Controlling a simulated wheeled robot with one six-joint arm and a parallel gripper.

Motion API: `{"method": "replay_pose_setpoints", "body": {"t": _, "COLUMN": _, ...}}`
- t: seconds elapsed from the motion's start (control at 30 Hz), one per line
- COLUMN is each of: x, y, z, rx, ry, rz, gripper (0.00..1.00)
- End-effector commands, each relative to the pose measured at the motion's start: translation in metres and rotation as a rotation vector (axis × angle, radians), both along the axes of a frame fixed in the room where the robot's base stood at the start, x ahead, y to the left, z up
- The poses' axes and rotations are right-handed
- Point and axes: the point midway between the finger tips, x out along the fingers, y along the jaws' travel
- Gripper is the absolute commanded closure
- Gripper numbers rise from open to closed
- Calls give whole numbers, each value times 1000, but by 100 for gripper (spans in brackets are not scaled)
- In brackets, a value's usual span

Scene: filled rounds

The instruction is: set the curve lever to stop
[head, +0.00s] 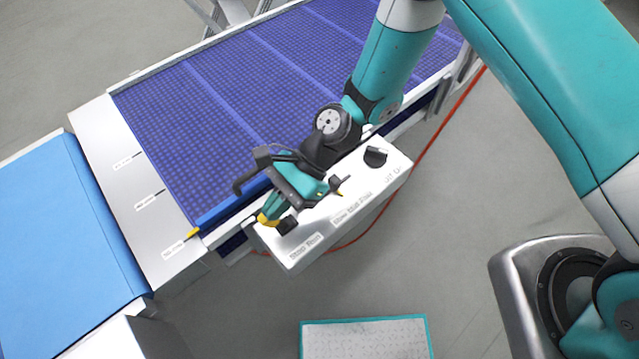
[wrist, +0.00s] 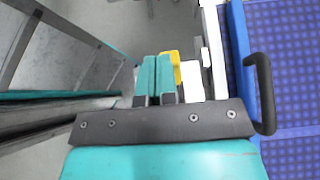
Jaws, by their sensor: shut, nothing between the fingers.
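A white control box (head: 310,232) on the conveyor's side carries printed words; I read "Stop Run" at its near left end and "Slow Mid Fast" in the middle. A black lever part (head: 287,225) stands by "Stop Run", with a yellow part beside it; in the wrist view a yellow part (wrist: 174,68) shows just right of the fingers. My gripper (head: 270,208) is shut and empty, its teal fingertips (wrist: 154,62) close to this lever; I cannot tell if they touch. No name of the lever is readable.
A black knob (head: 375,157) sits at the box's far end, and a part-hidden black and yellow control (head: 340,188) in the middle. The blue conveyor belt (head: 160,120) runs behind. A grey mat (head: 365,338) with a teal edge lies on the floor in front.

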Motion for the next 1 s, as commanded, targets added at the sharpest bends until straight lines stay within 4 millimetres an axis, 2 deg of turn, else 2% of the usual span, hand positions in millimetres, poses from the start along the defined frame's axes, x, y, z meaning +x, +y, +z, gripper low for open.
{"method": "replay_pose_setpoints", "body": {"t": 0.77, "x": -2, "y": 5, "z": 0, "rx": 2, "ry": 1, "rz": -1, "gripper": 100}}
{"method": "replay_pose_setpoints", "body": {"t": 0.87, "x": 2, "y": 0, "z": 4, "rx": 2, "ry": 1, "rz": -4, "gripper": 100}}
{"method": "replay_pose_setpoints", "body": {"t": 1.0, "x": 13, "y": -18, "z": 16, "rx": 1, "ry": 0, "rz": -9, "gripper": 100}}
